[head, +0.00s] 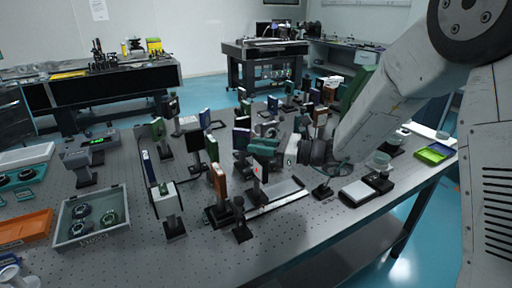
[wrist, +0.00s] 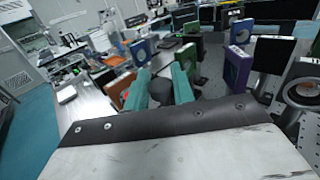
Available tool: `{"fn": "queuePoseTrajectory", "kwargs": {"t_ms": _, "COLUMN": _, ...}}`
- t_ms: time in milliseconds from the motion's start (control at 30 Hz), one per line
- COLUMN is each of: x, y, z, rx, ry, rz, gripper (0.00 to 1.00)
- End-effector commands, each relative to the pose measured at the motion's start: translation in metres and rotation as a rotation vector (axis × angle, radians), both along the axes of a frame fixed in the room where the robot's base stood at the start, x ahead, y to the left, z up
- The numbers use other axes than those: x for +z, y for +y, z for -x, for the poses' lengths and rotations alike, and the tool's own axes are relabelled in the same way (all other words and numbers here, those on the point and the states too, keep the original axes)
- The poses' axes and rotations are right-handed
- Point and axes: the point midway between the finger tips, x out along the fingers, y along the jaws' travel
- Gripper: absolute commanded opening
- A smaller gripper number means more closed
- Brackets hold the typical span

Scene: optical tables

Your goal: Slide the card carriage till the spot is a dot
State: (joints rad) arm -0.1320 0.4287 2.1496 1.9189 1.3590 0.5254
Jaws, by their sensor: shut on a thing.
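The card (head: 257,170) stands upright on its carriage near the front middle of the table, with a small red spot on its pale face. I cannot tell the spot's exact shape at this size. A long flat rail (head: 288,199) runs beneath it along the table. My gripper (head: 266,148) has green fingers and comes in from the right at the top of the card. In the wrist view the fingers (wrist: 160,88) stand either side of a dark rounded part of the carriage (wrist: 159,94), and they are shut on it. The contact itself is partly hidden.
Several upright optics on posts crowd the table behind and left, including an orange-edged plate (head: 218,182) close by. A grey tray of round mounts (head: 120,222) and an orange tray (head: 25,228) lie at the left. A black-and-white device (head: 357,192) lies right of the rail.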

Motion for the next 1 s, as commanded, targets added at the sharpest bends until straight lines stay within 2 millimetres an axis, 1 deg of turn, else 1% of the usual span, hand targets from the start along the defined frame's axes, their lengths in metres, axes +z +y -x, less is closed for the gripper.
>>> {"fn": "queuePoseTrajectory", "kwargs": {"t_ms": 33, "x": 0.000, "y": 0.000, "z": 0.000, "rx": 0.001, "ry": 0.000, "rz": 0.000, "gripper": 0.00}}
{"fn": "queuePoseTrajectory", "kwargs": {"t_ms": 67, "x": 0.000, "y": 0.000, "z": 0.000, "rx": 0.001, "ry": 0.000, "rz": 0.000, "gripper": 0.27}}
{"fn": "queuePoseTrajectory", "kwargs": {"t_ms": 100, "x": 0.000, "y": 0.000, "z": 0.000, "rx": 0.000, "ry": 0.000, "rz": 0.000, "gripper": 0.39}}
{"fn": "queuePoseTrajectory", "kwargs": {"t_ms": 133, "x": 0.000, "y": 0.000, "z": 0.000, "rx": 0.000, "ry": 0.000, "rz": 0.000, "gripper": 0.44}}
{"fn": "queuePoseTrajectory", "kwargs": {"t_ms": 367, "x": 0.000, "y": -0.001, "z": 0.000, "rx": -0.001, "ry": 0.000, "rz": 0.000, "gripper": 0.44}}
{"fn": "queuePoseTrajectory", "kwargs": {"t_ms": 467, "x": 0.000, "y": -0.004, "z": 0.001, "rx": -0.002, "ry": 0.000, "rz": 0.000, "gripper": 0.44}}
{"fn": "queuePoseTrajectory", "kwargs": {"t_ms": 567, "x": 0.000, "y": -0.016, "z": 0.003, "rx": -0.005, "ry": 0.000, "rz": 0.001, "gripper": 0.44}}
{"fn": "queuePoseTrajectory", "kwargs": {"t_ms": 800, "x": 0.000, "y": -0.056, "z": 0.015, "rx": -0.005, "ry": 0.001, "rz": 0.000, "gripper": 0.44}}
{"fn": "queuePoseTrajectory", "kwargs": {"t_ms": 900, "x": 0.000, "y": -0.067, "z": 0.018, "rx": -0.004, "ry": 0.000, "rz": 0.000, "gripper": 0.44}}
{"fn": "queuePoseTrajectory", "kwargs": {"t_ms": 1000, "x": 0.000, "y": -0.074, "z": 0.021, "rx": -0.001, "ry": 0.000, "rz": 0.001, "gripper": 0.44}}
